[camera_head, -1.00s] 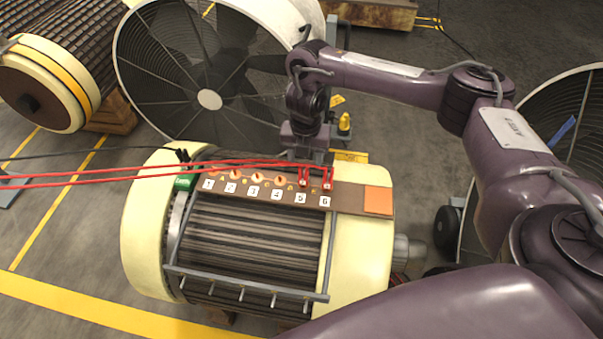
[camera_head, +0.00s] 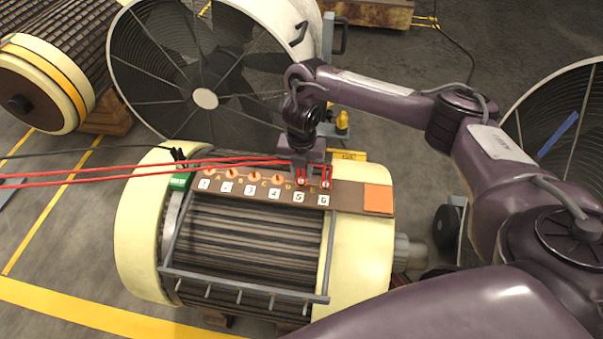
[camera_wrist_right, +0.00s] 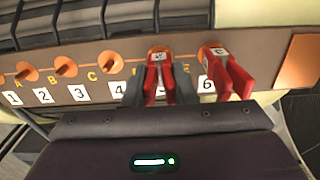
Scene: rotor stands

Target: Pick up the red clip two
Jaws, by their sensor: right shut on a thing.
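Two red clips sit on the brown terminal strip of the rotor. One red clip (camera_head: 301,180) is at the label 5 and the other red clip (camera_head: 325,183) is at the label 6. In the right wrist view the clip at 5 (camera_wrist_right: 160,72) is between the fingers of my right gripper (camera_wrist_right: 161,90), which is shut on it. The clip at 6 (camera_wrist_right: 228,72) stands just to the right, apart from the fingers. My right gripper also shows in the head view (camera_head: 301,172), over the strip's right part. Which clip is number two is unclear. My left gripper is out of view.
The strip (camera_head: 348,197) carries orange terminals and labels 1 to 6. A green clip (camera_head: 181,181) with a black cable is at its left end. Red cables (camera_head: 130,173) run left from the clips. A large fan (camera_head: 204,98) stands behind the rotor.

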